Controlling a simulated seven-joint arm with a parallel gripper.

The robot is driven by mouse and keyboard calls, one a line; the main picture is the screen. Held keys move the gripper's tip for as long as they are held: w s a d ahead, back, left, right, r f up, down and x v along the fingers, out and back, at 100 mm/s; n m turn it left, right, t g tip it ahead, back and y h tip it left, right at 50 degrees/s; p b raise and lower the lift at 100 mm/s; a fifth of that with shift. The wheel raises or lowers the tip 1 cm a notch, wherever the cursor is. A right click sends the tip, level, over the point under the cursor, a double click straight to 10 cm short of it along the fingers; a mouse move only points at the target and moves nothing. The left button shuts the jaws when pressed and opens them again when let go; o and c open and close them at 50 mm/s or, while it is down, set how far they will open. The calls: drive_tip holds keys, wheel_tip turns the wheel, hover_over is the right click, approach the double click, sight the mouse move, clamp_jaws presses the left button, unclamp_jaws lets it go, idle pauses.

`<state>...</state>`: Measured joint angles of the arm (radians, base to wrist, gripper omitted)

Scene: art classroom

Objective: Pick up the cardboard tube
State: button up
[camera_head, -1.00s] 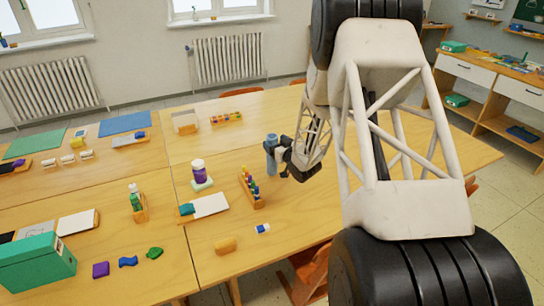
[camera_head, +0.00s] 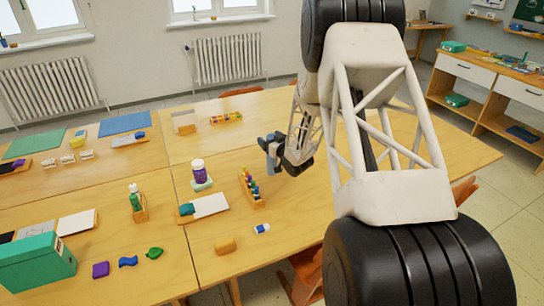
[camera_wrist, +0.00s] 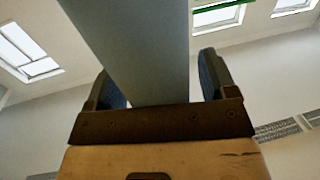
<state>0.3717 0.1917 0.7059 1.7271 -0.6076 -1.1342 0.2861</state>
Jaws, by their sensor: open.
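The cardboard tube (camera_head: 269,160) is a slim blue-grey cylinder that appears to stand upright on the table, right of the paint bottles. My gripper (camera_head: 273,141) is at it from the right and hides part of it. In the wrist view the tube (camera_wrist: 140,45) is a wide grey-blue shape running up out of the picture between the two fingers of my gripper (camera_wrist: 158,80). The jaws are open around it. A gap shows between the tube and the right finger; the left finger is close to the tube's edge.
Left of the tube are a wooden rack of small paint bottles (camera_head: 251,190), a purple-labelled jar (camera_head: 199,172) and a white pad (camera_head: 210,205). An eraser (camera_head: 262,229) and a tan block (camera_head: 225,246) lie nearer. The wooden table (camera_head: 300,220) is clear around the tube's near side.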

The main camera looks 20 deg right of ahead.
drive_tip(key=c, duration=1.2)
drive_tip(key=shift+r, duration=0.2)
drive_tip(key=shift+r, duration=0.55)
drive_tip(key=s+a+r, duration=0.1)
drive_tip(key=s+a, duration=0.1)
drive_tip(key=s, duration=0.5)
drive_tip(key=s+a+r, duration=0.2)
drive_tip(key=s, duration=0.6)
drive_tip(key=shift+s+r, duration=0.25)
drive_tip(key=shift+r, duration=0.05)
drive_tip(key=shift+a, duration=0.1)
